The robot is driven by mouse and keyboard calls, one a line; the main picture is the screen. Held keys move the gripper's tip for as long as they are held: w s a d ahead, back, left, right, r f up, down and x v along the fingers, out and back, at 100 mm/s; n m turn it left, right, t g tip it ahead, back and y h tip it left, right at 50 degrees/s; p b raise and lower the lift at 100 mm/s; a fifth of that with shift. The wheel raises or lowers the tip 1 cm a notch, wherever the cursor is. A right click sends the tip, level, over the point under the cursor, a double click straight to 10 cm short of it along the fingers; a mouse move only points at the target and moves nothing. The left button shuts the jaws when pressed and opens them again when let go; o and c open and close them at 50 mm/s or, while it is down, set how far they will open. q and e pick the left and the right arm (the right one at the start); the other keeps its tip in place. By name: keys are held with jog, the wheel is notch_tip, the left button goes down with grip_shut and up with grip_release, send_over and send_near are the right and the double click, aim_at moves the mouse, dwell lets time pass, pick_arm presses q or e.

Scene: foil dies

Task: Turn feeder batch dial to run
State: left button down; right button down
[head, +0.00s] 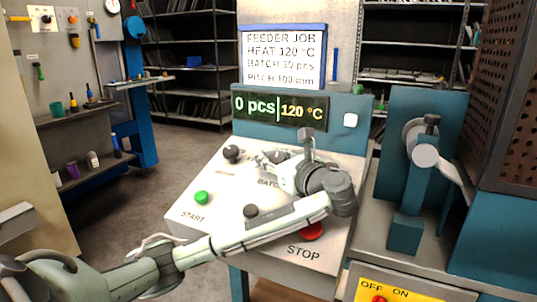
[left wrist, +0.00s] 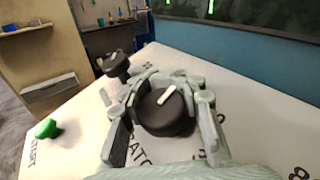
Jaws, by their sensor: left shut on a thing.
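The batch dial (left wrist: 158,118) is a round black knob with a white pointer mark, seen in the left wrist view. The mark slants toward the upper right there. My left gripper (left wrist: 165,100) is shut on the dial, one finger on each side of it. In the head view my left gripper (head: 268,160) reaches over the white panel from the right, and it hides most of the dial and its lettering. The feeder display (head: 279,108) reads 0 pcs and 120 °C. My right gripper does not show.
The sloped panel (head: 190,222) also bears a black knob (head: 231,153), a green start button (head: 201,198), another black knob (head: 250,211) and a red stop button (head: 311,232). A job sign (head: 282,57) reads batch 30 pcs. A blue lever press (head: 408,205) stands right.

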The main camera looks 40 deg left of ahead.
pick_arm(q)
jog(key=shift+r, duration=0.15)
jog(key=c, duration=1.1)
grip_release()
jog(key=shift+d, duration=0.3)
jog(key=v, duration=1.1)
jog(key=shift+s+d, duration=0.15)
jog(key=shift+s, duration=0.05)
jog(key=shift+o, duration=0.4)
